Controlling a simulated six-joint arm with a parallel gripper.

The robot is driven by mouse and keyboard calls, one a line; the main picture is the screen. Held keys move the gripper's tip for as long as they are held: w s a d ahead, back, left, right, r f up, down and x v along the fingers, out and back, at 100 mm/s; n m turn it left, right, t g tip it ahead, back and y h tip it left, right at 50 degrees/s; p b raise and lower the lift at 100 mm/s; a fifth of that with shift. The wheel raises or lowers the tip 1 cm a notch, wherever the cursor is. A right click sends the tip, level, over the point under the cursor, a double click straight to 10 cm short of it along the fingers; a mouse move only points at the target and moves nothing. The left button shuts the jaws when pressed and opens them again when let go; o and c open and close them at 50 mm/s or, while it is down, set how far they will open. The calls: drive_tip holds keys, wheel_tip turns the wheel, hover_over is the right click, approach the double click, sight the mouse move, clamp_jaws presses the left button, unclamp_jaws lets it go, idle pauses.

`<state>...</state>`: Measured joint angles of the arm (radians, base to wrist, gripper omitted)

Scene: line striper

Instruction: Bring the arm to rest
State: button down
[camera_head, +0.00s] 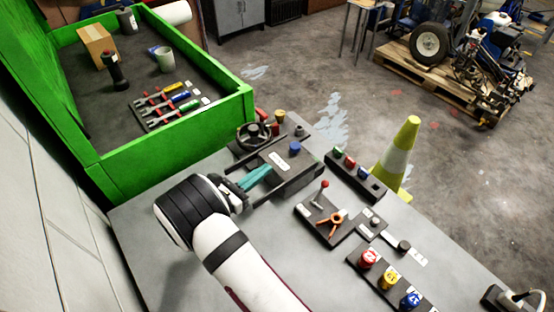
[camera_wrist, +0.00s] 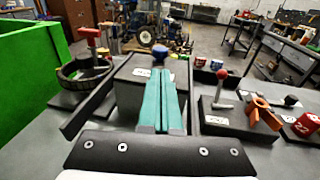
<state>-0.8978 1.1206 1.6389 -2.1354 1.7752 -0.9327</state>
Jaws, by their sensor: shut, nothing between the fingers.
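My gripper (camera_head: 264,172) has teal fingers, pressed together with nothing between them. My white and black arm reaches up from the bottom of the head view, over the grey bench (camera_head: 190,262). The fingertips point at a dark box with a white label (camera_head: 280,159) and a blue knob (camera_head: 295,148). In the wrist view the shut fingers (camera_wrist: 160,78) stand upright in the picture, in front of that box and just below the blue knob (camera_wrist: 160,52). I cannot tell whether they touch the box.
A black handwheel (camera_head: 254,135) is beside the box. A red-knobbed lever (camera_head: 322,190), orange valve handle (camera_head: 331,222) and several coloured buttons (camera_head: 368,257) stand to the right. A green-walled tray (camera_head: 170,140) holds tools. A traffic cone (camera_head: 400,155) stands beyond the bench.

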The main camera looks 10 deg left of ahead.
drive_tip(key=s+d+r+m+g, duration=0.65)
drive_tip(key=s+d+m, duration=0.2)
drive_tip(key=d, duration=0.25)
drive_tip(key=s+d+r+m+g, duration=0.5)
drive_tip(key=s+d+m+g, duration=0.25)
drive_tip(key=d+m, duration=0.3)
drive_tip(key=s+a+m+y, duration=0.2)
drive_tip(key=s+m+y, duration=0.4)
drive_tip(key=s+m, duration=0.1)
drive_tip(key=s+a+m+y, duration=0.3)
drive_tip(key=s+m+y, duration=0.2)
drive_tip(key=s+m, duration=0.3)
drive_tip(key=shift+s+a+r+y, duration=0.15)
drive_tip(key=shift+a+r+y, duration=0.15)
drive_tip(key=shift+r+y, duration=0.1)
